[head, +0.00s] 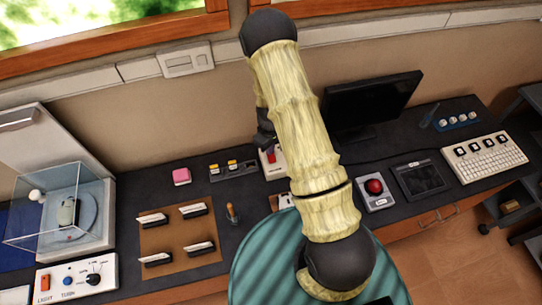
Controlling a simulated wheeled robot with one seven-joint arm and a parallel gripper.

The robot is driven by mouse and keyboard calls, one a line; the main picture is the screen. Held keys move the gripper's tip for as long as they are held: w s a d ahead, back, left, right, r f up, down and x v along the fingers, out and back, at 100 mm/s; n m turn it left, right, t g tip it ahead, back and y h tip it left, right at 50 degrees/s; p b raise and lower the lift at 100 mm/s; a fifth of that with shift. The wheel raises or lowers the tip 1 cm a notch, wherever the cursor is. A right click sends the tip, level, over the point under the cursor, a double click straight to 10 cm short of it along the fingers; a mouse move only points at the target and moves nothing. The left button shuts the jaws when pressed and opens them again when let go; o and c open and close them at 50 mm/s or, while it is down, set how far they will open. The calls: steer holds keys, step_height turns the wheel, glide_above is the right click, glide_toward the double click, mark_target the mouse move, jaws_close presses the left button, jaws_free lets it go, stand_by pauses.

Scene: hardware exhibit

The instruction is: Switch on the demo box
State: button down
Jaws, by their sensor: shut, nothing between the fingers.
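A small white box with a red switch (271,157) stands at the back of the dark counter, partly hidden by my arm; it may be the demo box, but no label is readable. I cannot tell the switch's position. My gripper (266,143) is a dark shape just above this box, mostly hidden behind my arm. It is shut and empty; whether it touches the switch cannot be told. At the left, a white control panel (76,279) marked LIGHT and TURN has an orange switch, a blue button and a black knob, in front of a clear case (44,205).
A brown board (180,236) with several black-and-white pieces, a pink block (181,176) and a strip with yellow switches (233,170) lie left of my arm. A dark monitor (372,100), red button box (375,190), black tablet (420,179) and white keyboard (485,158) are right.

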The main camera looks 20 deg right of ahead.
steer(key=shift+f, duration=0.25)
steer(key=shift+r+p, duration=2.15)
steer(key=shift+r, duration=1.4)
steer(key=s+r+m+t+b, duration=0.1)
steer(key=s+r+m+b, duration=0.1)
steer(key=s+r, duration=0.5)
steer(key=s+r+m+t+b, duration=0.1)
steer(key=s+r+m, duration=0.3)
steer(key=s+r, duration=0.4)
step_height(320, 180, up, 7)
steer(key=shift+s+f+t+b, duration=0.1)
steer(key=shift+s+t+b, duration=0.05)
steer(key=shift+t+b, duration=0.2)
